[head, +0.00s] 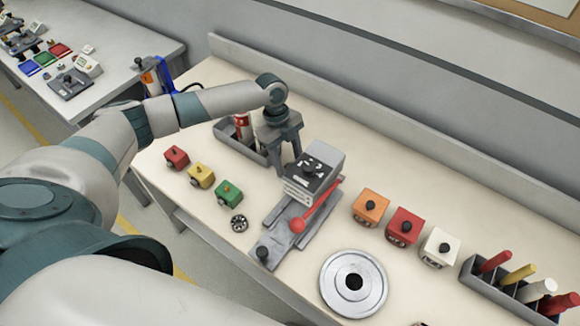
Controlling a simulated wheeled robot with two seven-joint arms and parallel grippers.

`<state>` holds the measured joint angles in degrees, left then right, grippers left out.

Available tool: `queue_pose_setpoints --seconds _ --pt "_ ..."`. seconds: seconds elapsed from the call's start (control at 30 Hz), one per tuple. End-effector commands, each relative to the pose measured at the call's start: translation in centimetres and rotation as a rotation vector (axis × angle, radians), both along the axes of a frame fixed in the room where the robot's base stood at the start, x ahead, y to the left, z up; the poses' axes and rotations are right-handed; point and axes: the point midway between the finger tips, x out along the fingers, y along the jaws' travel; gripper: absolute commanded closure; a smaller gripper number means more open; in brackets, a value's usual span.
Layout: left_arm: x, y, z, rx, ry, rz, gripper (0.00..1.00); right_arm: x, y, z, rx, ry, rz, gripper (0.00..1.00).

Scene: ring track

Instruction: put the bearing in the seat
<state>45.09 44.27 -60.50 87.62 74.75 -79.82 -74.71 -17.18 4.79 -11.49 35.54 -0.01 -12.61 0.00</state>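The bearing (239,224) is a small dark-and-silver ring lying flat on the table, left of the grey device with the red lever. A large round metal part (371,296) with a dark central hole lies at the front; it looks like the seat, but I cannot be sure. My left gripper (286,156) points down behind the device, beyond the bearing and apart from it. Its fingers are spread and nothing shows between them. My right gripper is not in view.
The device (318,165) with its red-knobbed lever (298,225) stands mid-table. Red, yellow and green blocks (201,176) are left; orange, red and white knobbed cubes (404,227) are right. A grey bin (229,139) stands behind; a rack (482,277) with coloured handles is far right.

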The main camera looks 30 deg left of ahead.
Motion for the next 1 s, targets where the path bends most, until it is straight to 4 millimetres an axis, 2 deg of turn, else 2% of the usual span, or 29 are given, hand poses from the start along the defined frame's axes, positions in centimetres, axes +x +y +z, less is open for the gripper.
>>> queue_pose_setpoints --seconds 0.23,0.27,0.43,0.5,0.77,1.0 --pt "0.0 0.0 0.0 0.000 0.000 0.000 0.50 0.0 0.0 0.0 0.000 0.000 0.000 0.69" --pt "0.0 0.0 0.0 0.000 0.000 0.000 0.53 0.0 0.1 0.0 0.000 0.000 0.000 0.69" --pt "0.0 0.0 0.1 0.000 0.000 0.000 0.94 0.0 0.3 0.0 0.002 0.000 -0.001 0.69" --pt "0.0 0.0 0.1 0.000 -0.001 0.000 1.00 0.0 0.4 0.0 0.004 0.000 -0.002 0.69" --pt "0.1 0.0 0.2 0.000 -0.001 0.000 1.00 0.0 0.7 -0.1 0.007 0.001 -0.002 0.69" --pt "0.1 0.1 1.9 0.000 -0.004 0.001 1.00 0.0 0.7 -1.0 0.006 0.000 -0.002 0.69"
